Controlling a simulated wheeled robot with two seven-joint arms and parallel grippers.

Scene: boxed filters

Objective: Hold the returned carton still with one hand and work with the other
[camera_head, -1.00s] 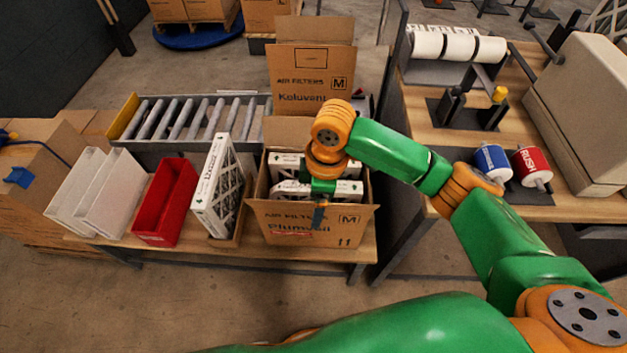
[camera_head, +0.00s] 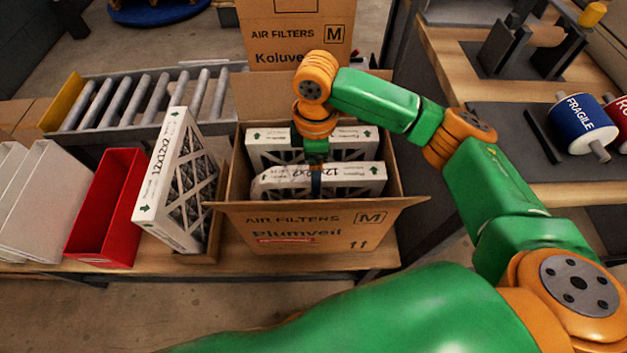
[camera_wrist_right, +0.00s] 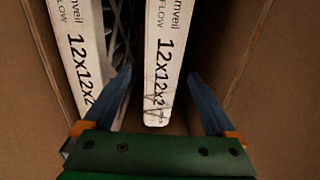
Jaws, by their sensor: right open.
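The open brown carton (camera_head: 310,237) marked Plumveil stands on the bench with its flaps spread. Inside it are two white-framed filters upright, a rear filter (camera_head: 268,146) and a front filter (camera_head: 352,180). My right gripper (camera_head: 316,192) points down into the carton at the front filter. In the right wrist view the gripper (camera_wrist_right: 163,75) is open, its fingers on either side of the front filter (camera_wrist_right: 165,55). One finger lies in the gap towards the rear filter (camera_wrist_right: 80,60). I see no closed grip. My left gripper is not in view.
Left of the carton, a filter (camera_head: 165,185) leans in a low cardboard tray, beside a red bin (camera_head: 105,205) and white bins (camera_head: 45,200). A Koluveil carton (camera_head: 295,45) and roller conveyor (camera_head: 150,95) stand behind. Tape rolls (camera_head: 583,125) sit on the right bench.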

